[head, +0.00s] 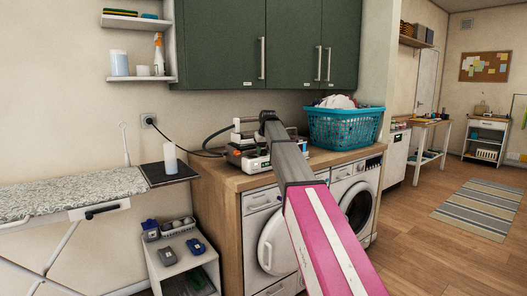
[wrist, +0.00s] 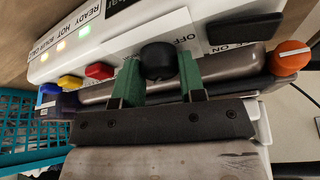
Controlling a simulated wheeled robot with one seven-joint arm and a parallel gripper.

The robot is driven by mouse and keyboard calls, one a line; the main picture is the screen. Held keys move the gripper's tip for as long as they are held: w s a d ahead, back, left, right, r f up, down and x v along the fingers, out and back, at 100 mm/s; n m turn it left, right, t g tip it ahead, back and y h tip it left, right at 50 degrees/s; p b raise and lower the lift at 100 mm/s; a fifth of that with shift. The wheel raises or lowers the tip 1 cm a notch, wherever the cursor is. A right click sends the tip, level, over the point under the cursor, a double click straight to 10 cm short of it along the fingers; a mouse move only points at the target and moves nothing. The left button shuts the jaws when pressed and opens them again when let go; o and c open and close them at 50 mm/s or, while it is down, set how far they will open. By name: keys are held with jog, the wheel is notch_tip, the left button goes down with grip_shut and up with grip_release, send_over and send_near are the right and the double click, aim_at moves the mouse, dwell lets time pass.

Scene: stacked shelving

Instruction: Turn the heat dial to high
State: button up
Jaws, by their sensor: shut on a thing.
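A white and grey appliance (head: 248,157) with a control panel stands on the wooden counter in the head view, partly behind my arm. In the wrist view its panel (wrist: 95,42) carries a round black knob (wrist: 159,61). My gripper (wrist: 160,78) has its two green fingers on either side of this knob, shut on it. An orange dial (wrist: 291,55) with a white pointer line is at the right, apart from the fingers. I cannot read which control is the heat dial. The knob's lower side is hidden, and the gripper is not clearly visible in the head view.
Red (wrist: 99,71), yellow (wrist: 69,82) and blue (wrist: 49,90) knobs sit left of the fingers. Small panel lights glow. A turquoise laundry basket (head: 344,128) stands right of the appliance. Green cabinets (head: 225,45) hang above.

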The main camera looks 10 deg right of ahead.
jog(key=shift+m+h, duration=0.4)
jog(key=shift+m, duration=0.7)
jog(key=o, duration=0.9)
jog(key=n+y, duration=0.1)
jog(key=n, duration=0.3)
jog(key=shift+y, duration=0.3)
jog(key=n, duration=0.2)
jog(key=n+g+y, duration=0.1)
jog(key=n, duration=0.2)
jog(key=shift+w+d+y, duration=0.1)
jog(key=shift+y, duration=0.2)
jog(key=v, duration=1.1)
